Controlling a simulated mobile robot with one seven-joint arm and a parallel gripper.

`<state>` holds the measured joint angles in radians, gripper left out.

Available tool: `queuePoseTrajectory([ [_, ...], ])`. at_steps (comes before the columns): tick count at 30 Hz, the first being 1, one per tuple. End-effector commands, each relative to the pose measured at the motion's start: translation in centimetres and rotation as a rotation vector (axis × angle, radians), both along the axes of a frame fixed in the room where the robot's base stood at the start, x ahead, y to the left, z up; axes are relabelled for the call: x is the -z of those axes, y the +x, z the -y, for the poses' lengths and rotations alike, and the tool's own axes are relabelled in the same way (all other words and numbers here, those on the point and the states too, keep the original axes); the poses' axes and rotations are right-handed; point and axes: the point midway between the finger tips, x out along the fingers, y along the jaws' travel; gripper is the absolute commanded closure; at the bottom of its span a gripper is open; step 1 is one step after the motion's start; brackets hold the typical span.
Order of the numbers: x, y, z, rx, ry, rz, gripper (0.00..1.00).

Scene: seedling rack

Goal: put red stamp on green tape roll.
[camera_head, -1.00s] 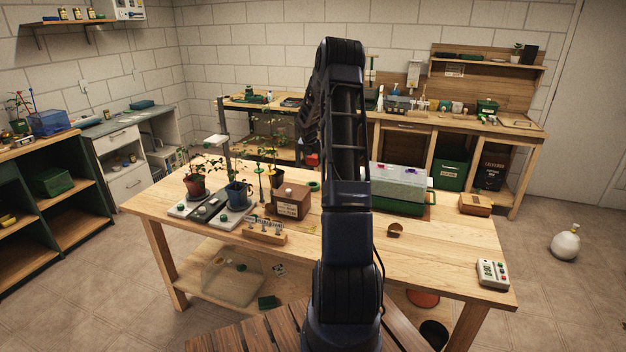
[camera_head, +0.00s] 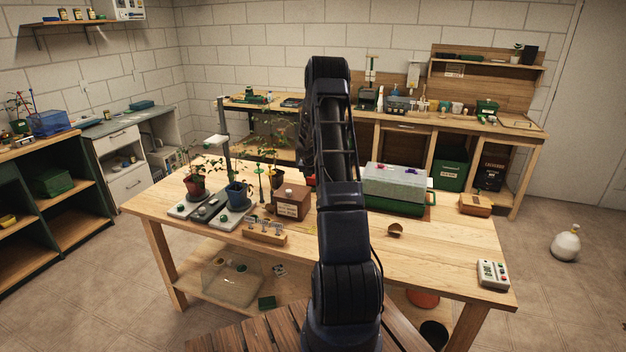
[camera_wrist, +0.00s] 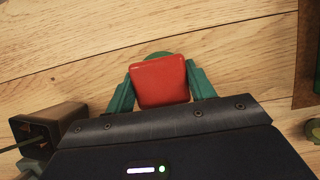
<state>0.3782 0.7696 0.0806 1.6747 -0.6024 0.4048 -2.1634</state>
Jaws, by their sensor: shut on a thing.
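The red stamp (camera_wrist: 160,82) is between the teal fingers of my gripper (camera_wrist: 161,88) in the wrist view, gripped from both sides. A curved green edge, which looks like the green tape roll (camera_wrist: 158,55), shows just past the stamp's far side. The stamp covers most of it, so I cannot tell whether the two touch. In the head view my arm hides my gripper and the tape roll; only a sliver of red shows beside the arm.
On the wooden table (camera_head: 445,243), a brown box (camera_head: 291,203) and potted plants stand left of my arm. A green case with a clear lid (camera_head: 394,186) stands to the right. A small wooden rack (camera_head: 264,236) is nearer. The front right is mostly clear.

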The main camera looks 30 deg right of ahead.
Motion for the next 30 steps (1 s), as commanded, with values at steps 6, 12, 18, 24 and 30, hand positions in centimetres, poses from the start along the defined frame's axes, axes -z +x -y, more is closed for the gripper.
queuePoseTrajectory([
  [6, 0.2, 0.0, 0.0, 0.0, 0.001, -0.001, 0.7],
  [12, 0.3, 0.0, 0.0, 0.0, 0.001, -0.001, 0.24],
  [18, 0.3, 0.0, 0.0, 0.0, 0.001, -0.001, 0.24],
  [24, -0.8, -0.2, -0.2, 0.0, 0.0, 0.0, 0.24],
  [30, -3.8, -1.0, -1.0, 0.0, -0.001, 0.002, 0.24],
])
